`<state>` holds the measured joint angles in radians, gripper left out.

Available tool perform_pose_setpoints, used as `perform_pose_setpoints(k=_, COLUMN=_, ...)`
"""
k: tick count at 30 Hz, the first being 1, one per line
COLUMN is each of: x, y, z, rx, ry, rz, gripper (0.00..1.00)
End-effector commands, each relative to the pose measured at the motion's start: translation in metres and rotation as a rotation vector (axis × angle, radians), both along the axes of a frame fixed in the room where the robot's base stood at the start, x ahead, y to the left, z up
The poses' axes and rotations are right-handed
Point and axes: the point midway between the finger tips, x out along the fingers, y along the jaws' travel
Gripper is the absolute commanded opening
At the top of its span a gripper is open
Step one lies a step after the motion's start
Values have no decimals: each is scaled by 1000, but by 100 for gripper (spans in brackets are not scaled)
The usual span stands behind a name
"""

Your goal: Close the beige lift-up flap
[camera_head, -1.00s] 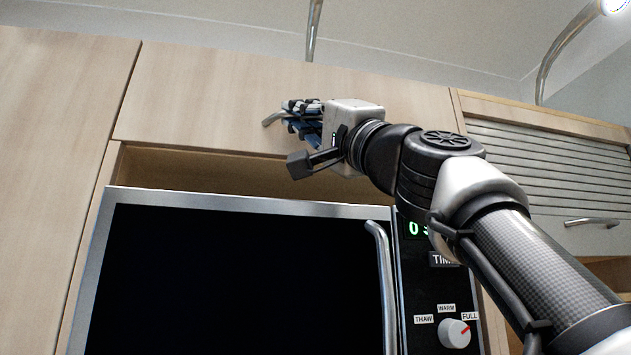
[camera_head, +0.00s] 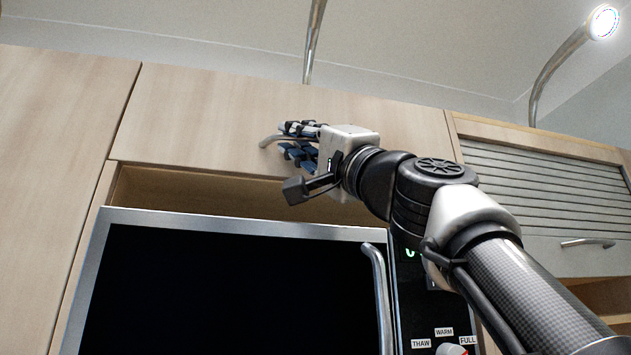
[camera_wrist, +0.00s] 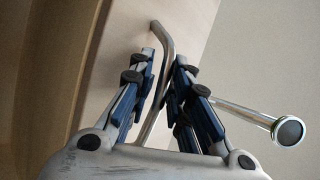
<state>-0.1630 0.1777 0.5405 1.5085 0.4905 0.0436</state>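The beige lift-up flap (camera_head: 220,110) is the wide wooden panel above the microwave in the head view. It looks about flush with the tall door on its left; a small opening is hard to rule out. Its curved metal handle (camera_head: 267,141) sits near its lower edge and also shows in the wrist view (camera_wrist: 164,42). My gripper (camera_head: 297,144) is at this handle, with one finger above it and one below. The handle's right part is hidden.
The microwave (camera_head: 230,222), with its upright door handle (camera_head: 378,290), stands below the flap under a narrow gap. A slatted shutter cabinet (camera_head: 540,185) is on the right. A metal lamp arm (camera_head: 314,45) rises above the flap.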

Motion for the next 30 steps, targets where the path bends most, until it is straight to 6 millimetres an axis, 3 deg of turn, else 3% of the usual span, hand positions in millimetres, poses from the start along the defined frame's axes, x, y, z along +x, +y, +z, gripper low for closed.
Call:
perform_pose_setpoints(k=11, x=-15, y=-16, z=-17, rx=2, ry=2, rz=-2, gripper=18)
perform_pose_setpoints(k=30, x=-58, y=-64, z=-73, rx=0, ry=1, rz=-4, gripper=18)
